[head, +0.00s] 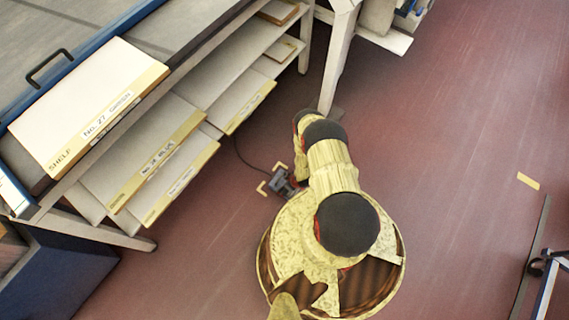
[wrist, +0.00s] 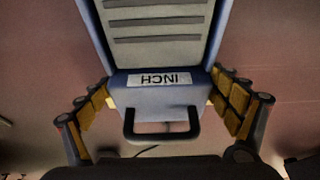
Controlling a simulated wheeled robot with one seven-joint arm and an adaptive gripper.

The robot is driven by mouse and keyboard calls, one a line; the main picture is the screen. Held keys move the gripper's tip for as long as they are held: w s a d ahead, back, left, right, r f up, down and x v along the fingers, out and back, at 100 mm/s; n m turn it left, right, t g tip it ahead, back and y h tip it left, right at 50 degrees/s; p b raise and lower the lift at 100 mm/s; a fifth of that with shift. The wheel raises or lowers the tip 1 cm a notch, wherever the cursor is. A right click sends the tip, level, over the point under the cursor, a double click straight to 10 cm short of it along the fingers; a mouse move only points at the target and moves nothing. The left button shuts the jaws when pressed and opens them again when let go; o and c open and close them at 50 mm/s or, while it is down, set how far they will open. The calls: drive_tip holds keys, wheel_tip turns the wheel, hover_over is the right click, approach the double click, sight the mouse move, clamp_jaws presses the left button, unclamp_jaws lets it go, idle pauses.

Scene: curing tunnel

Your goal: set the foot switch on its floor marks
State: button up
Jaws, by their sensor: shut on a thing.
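The foot switch (wrist: 155,40) is a blue-grey box with a ribbed dark tread, a label reading INCH and a black loop handle. It fills the upper middle of the wrist view. My gripper (wrist: 160,98) has its yellow-padded fingers closed on both sides of the switch, near the handle end. In the head view the switch (head: 279,183) is a small dark shape beside my base, partly covered by my arm. Yellow corner floor marks (head: 263,189) show close beside it. I cannot tell whether the switch touches the floor or how squarely it sits to the marks.
A thin dark cable (head: 240,158) runs from the switch towards the rack. The red floor (head: 450,130) at right is open, with a yellow strip (head: 528,181) and a dark-framed stand at the edge.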

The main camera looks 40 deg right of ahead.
drive_tip(key=o, duration=1.8)
drive_tip(key=shift+o, duration=0.2)
